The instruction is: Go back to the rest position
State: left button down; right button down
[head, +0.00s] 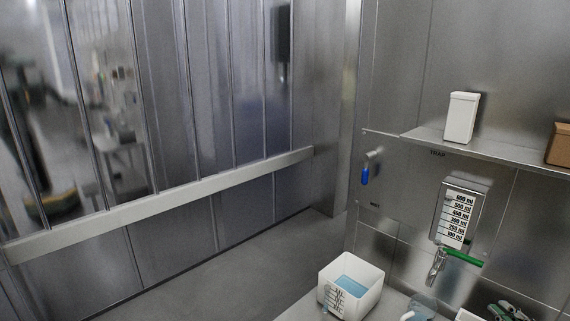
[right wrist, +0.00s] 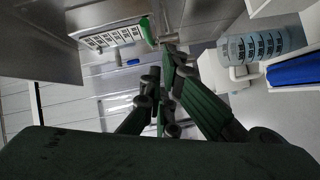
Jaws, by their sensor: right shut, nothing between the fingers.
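My right gripper (head: 510,311) shows as dark green and black fingers at the bottom right corner of the head view, low in front of the steel wall. In the right wrist view its fingers (right wrist: 163,95) are together with nothing between them. Only a small part of the right arm shows in the head view. My left gripper is not in view in either picture.
A wall dispenser (head: 457,215) marked in ml has a green-handled tap (head: 461,257). A white bin (head: 369,300) with blue contents stands below left. A clear marked jug (right wrist: 255,48) shows beside the gripper. A shelf (head: 480,146) bears a white box (head: 461,117).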

jog(key=s+a+f+m+g+h, duration=0.3)
jog(key=s+a+f+m, duration=0.15)
jog(key=a+f, duration=0.2)
jog(key=s+a+f+m+g+h, duration=0.2)
jog(key=s+a+f+m+g, duration=0.15)
jog(key=a+f+m, duration=0.35)
jog(key=s+a+f+m+g+y, duration=0.3)
jog(key=s+a+g, duration=0.4)
jog(key=s+a, duration=0.95)
notch_tip(320, 180, down, 28)
jog(key=s+a+f+g, duration=0.1)
jog(key=s+a, duration=0.1)
jog(key=s+d+f+n+g, duration=0.1)
jog(key=s+d+f, duration=0.2)
jog(key=s+f, duration=1.1)
jog(key=shift+s+f, duration=0.2)
jog(key=shift+s, duration=0.8)
